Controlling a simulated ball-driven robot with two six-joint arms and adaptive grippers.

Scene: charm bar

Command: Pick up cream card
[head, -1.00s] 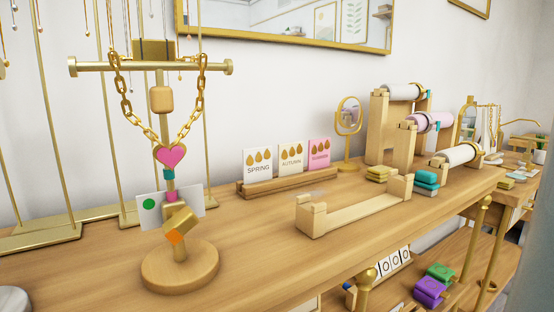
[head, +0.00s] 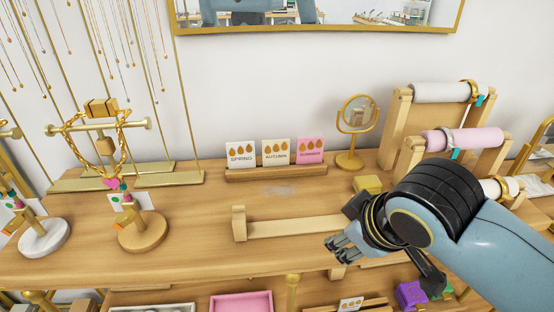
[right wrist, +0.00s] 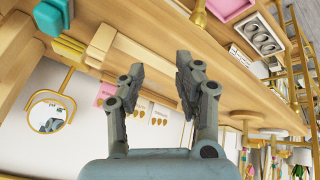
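The cream card (head: 276,152), marked AUTUMN with brown drops, stands in a slotted wooden holder (head: 276,173) on the wooden counter. The white SPRING card (head: 240,155) is on its left and the pink card (head: 310,150) on its right. My right gripper (head: 337,245) is over the front of the counter, to the right of and nearer than the cards, apart from them. In the right wrist view its two fingers (right wrist: 160,75) are spread with nothing between them. The cards show behind them, partly covered by the fingers. My left gripper is not in view.
A low wooden stand (head: 294,227) lies in front of the card holder, close to my right gripper. A necklace stand (head: 142,230) is at the left. Counter between it and the holder is clear.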

